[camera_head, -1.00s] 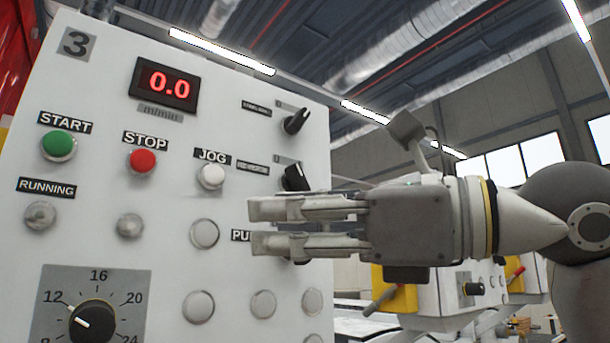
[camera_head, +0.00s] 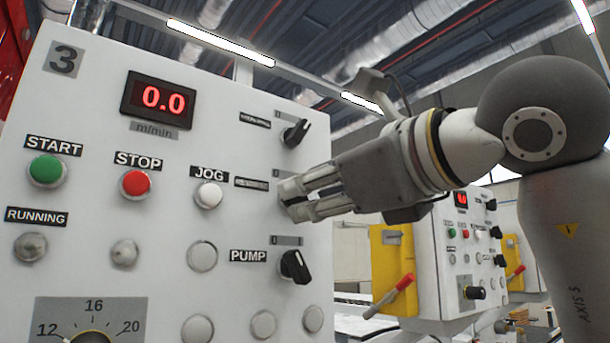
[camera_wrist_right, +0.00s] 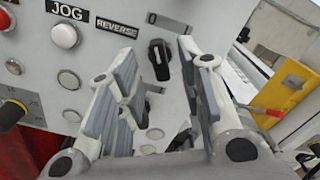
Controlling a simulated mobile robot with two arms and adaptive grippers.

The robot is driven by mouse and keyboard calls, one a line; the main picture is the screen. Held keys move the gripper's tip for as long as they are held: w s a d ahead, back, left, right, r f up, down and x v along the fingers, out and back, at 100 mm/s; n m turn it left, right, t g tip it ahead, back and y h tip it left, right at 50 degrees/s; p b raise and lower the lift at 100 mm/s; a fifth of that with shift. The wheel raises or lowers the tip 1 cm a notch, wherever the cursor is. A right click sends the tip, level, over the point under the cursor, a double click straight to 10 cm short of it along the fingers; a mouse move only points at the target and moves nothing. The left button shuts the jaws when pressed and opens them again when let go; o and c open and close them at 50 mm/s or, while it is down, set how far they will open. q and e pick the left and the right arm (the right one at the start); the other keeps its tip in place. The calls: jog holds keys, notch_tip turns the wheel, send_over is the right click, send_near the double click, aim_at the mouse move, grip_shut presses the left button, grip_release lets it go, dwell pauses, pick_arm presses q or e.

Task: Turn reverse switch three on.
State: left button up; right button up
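Panel three (camera_head: 80,110) is a white, tilted front marked "3". The reverse switch (camera_wrist_right: 159,60) is a black knob with a pale pointer, right of the REVERSE label (camera_wrist_right: 117,27) in the right wrist view. In the head view its label (camera_head: 251,183) shows, but my fingers hide the knob. My right gripper (camera_head: 288,198) reaches in from the right with its fingertips at the panel. The wrist view shows the fingers (camera_wrist_right: 158,68) apart, with the knob seen between them; I cannot tell whether they touch it. My left gripper is not in view.
Another black switch (camera_head: 297,132) sits above, and the pump switch (camera_head: 295,266) below my right gripper. The START (camera_head: 47,170), STOP (camera_head: 136,184) and JOG (camera_head: 208,195) buttons are to the left. A similar panel with a yellow side (camera_head: 393,265) stands behind at right.

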jog(key=shift+p+x, duration=0.3)
jog(key=shift+x, duration=0.9)
grip_shut()
